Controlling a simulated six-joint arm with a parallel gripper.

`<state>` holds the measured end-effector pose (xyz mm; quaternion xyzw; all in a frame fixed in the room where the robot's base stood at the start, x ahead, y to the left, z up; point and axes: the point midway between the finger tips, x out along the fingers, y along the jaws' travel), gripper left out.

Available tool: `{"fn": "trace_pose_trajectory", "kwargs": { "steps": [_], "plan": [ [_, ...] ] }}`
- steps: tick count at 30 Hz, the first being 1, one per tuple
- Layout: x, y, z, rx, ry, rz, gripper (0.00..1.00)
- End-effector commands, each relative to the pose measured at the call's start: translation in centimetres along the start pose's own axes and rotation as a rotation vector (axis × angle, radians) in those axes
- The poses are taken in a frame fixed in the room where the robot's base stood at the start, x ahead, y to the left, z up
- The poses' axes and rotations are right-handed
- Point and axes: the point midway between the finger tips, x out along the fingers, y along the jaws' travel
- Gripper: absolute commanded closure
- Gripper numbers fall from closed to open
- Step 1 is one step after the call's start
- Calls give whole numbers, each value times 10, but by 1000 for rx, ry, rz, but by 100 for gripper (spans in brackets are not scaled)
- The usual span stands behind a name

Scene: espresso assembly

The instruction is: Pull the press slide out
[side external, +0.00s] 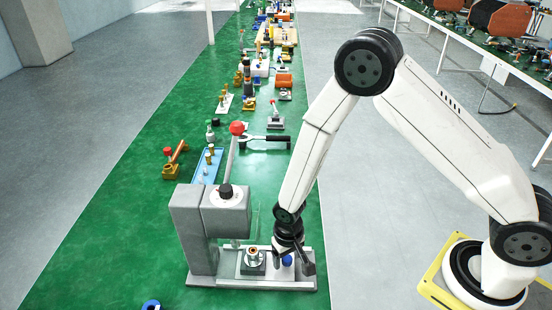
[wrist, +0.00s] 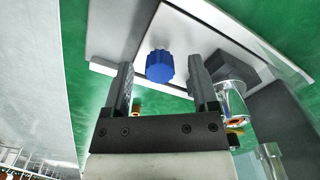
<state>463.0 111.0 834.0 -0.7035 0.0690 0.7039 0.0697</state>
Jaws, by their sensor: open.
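The grey press (side external: 198,232) stands on the green table, with a light metal base plate (side external: 212,281) under it. A blue knob (side external: 287,261) sits on the right part of the base, at the slide. In the wrist view the blue knob (wrist: 159,66) shows between my finger tips, with space on both sides. A brass-topped metal part (side external: 253,257) stands on the slide left of the knob. My gripper (side external: 292,262) is open above the right end of the base, around or just over the knob; the wrist view shows both fingers (wrist: 160,82) apart. Contact cannot be told.
A lever with a red ball (side external: 237,128) rises behind the press. A blue tray (side external: 206,166) with brass parts and a black-handled portafilter (side external: 265,139) lie farther back. Another blue item (side external: 151,305) is at the front edge.

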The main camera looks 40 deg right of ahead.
Motion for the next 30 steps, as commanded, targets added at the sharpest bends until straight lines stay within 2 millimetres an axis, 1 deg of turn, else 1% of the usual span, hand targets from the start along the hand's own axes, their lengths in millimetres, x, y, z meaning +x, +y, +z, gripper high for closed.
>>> {"fn": "trace_pose_trajectory", "kwargs": {
  "steps": [4,5,6,8,9,12,30],
  "plan": [
    [0,0,0,0,0,0,24],
    [0,0,0,0,0,0,28],
    [0,0,0,0,0,0,40],
    [0,0,0,0,0,0,59],
    [0,0,0,0,0,0,72],
    [0,0,0,0,0,0,100],
    [0,0,0,0,0,0,100]
  ]
}}
